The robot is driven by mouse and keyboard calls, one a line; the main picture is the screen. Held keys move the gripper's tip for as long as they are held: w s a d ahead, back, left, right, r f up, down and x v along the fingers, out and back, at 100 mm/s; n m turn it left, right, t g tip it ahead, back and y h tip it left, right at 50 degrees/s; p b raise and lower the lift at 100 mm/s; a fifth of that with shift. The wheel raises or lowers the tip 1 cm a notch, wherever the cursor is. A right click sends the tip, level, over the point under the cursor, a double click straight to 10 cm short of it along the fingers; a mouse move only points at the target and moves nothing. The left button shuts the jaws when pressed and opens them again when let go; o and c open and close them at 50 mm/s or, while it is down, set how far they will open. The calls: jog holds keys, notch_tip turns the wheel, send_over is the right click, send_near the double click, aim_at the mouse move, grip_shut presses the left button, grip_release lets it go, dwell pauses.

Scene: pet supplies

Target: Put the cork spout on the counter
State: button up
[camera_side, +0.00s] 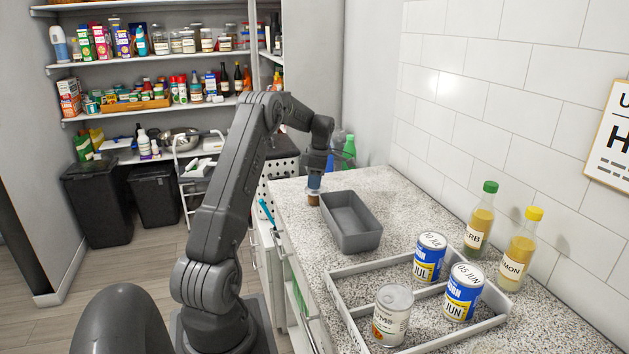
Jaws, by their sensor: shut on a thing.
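My gripper (314,183) points down over the far left part of the speckled counter (385,205). It is shut on a small brown thing with a pale band, which looks like the cork spout (313,199). The spout is upright, just left of the grey bin's far end. I cannot tell whether its bottom touches the counter or is slightly above it. The fingers hide its upper part.
An empty grey bin (350,240) stands close beside the spout. A divided grey tray (345,308) holds several cans nearer the front. Two bottles, green-capped (480,222) and yellow-capped (517,252), stand by the tiled wall. The counter behind the bin is clear.

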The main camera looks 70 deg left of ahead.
aim_at(321, 189)
jog(key=shift+f, duration=0.15)
jog(key=o, duration=0.9)
notch_tip(321, 189, up, 12)
jog(key=w, duration=0.2)
jog(key=w+d+r+m+t, duration=0.1)
jog(key=d+r+m, duration=0.3)
jog(key=d, duration=0.5)
jog(key=w+d+r+m+t+y, duration=0.1)
jog(key=d+r+m, duration=0.1)
jog(key=d+m, duration=0.45)
jog(key=w+d+r+m+t, duration=0.1)
jog(key=d+r+m, duration=0.2)
jog(key=d, duration=0.8)
jog(key=s+d+f+m+t, duration=0.1)
jog(key=s+d+f+m, duration=0.1)
jog(key=s+d+m, duration=0.3)
jog(key=s+d+f+m+t+h, duration=0.1)
jog(key=s+d+f+m, duration=0.1)
jog(key=s+d+m, duration=0.4)
jog(key=s+d+f+m+t, duration=0.2)
jog(key=s+d+m, duration=0.3)
jog(key=d, duration=0.5)
jog(key=shift+s+d+f+m+h, duration=0.1)
jog(key=shift+d+f+m+h, duration=0.1)
jog(key=shift+m, duration=0.35)
jog(key=shift+s+d+f+m+h, duration=0.1)
jog(key=shift+f+m, duration=0.05)
jog(key=shift+m, duration=0.35)
